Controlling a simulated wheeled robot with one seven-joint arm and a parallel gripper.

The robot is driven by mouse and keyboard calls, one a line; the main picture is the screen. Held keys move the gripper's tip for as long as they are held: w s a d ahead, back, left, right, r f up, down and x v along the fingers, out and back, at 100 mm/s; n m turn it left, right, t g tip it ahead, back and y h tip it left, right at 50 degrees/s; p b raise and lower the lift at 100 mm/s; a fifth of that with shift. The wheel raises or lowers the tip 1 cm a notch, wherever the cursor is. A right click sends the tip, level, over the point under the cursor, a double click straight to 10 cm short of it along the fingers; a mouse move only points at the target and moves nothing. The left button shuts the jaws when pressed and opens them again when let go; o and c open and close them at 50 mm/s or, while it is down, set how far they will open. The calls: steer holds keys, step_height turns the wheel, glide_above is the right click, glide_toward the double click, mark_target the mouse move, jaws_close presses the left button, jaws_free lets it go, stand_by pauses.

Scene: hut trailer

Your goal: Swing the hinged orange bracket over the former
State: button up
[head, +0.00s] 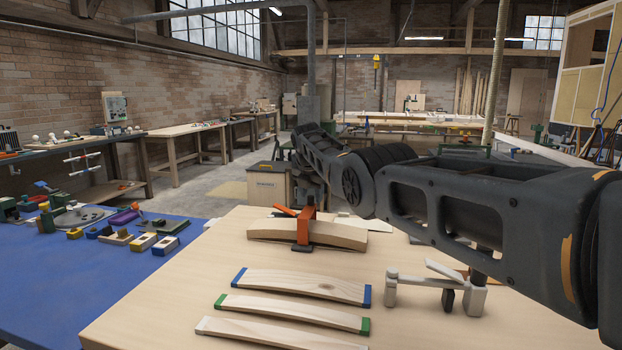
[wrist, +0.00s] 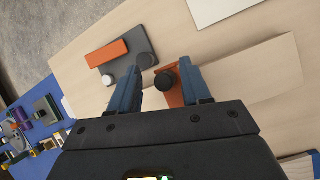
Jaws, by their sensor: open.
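The orange bracket (head: 304,227) shows at the curved wooden former (head: 345,238), at the back of the pale table. In the head view its upright orange part stands against the former, with a dark foot at the former's near side. In the wrist view, the orange part (wrist: 174,98) with a round dark knob lies between the blue fingers of my gripper (wrist: 161,68). The fingers are apart, one on each side of the knob; whether they touch it is unclear. The former (wrist: 255,78) extends right. Much of the bracket is hidden by my gripper.
A grey plate (wrist: 135,52) carrying an orange block (wrist: 108,53) lies left of the bracket. Curved wooden strips with blue (head: 300,286), green (head: 290,312) and pale ends lie in front. A blue table (head: 110,275) holds small parts.

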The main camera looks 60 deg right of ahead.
mark_target(311, 209)
steer(key=shift+p+v, duration=0.75)
steer(key=shift+v, duration=2.65)
